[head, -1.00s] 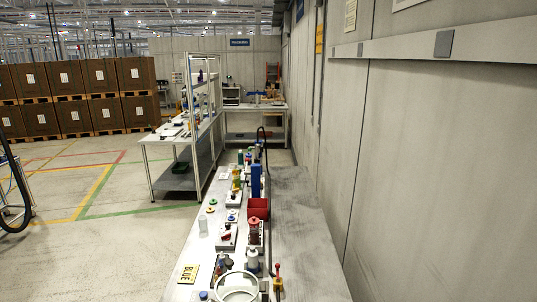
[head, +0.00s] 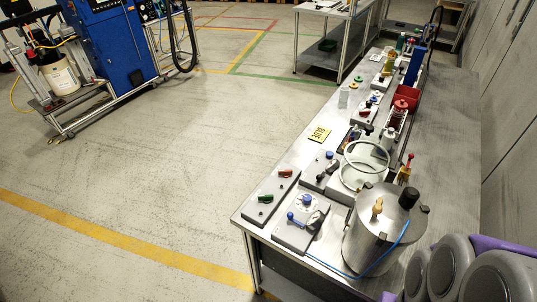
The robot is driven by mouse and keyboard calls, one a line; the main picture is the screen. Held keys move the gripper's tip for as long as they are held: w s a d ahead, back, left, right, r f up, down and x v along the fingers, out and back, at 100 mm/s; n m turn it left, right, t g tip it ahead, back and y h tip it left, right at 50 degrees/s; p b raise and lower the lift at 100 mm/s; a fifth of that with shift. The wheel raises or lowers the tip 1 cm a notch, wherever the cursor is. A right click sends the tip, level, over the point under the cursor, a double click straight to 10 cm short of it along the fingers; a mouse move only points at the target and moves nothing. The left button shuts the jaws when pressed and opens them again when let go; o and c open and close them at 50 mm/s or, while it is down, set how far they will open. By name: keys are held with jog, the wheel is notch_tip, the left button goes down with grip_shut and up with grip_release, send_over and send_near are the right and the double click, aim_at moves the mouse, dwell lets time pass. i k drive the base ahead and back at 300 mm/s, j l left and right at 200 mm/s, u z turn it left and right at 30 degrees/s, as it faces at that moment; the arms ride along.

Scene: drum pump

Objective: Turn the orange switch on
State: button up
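The workbench (head: 440,125) runs from the lower middle to the upper right of the head view. Near its front left corner lies a long grey switch box (head: 259,212). It carries a small orange-red switch (head: 285,173) at its far end and a green switch (head: 267,198) at its near end. Both knobs are small, so I cannot tell their on or off position. My gripper is not in view, and nothing touches the switch box.
A steel drum (head: 372,244) with a blue hose stands at the bench's near end. The floor (head: 150,165) left of the bench is clear. A blue machine (head: 103,40) stands far left.

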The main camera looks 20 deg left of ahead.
aim_at(286, 173)
jog(key=j+u, duration=0.35)
jog(key=i+j+u, duration=0.1)
jog(key=j+u, duration=0.25)
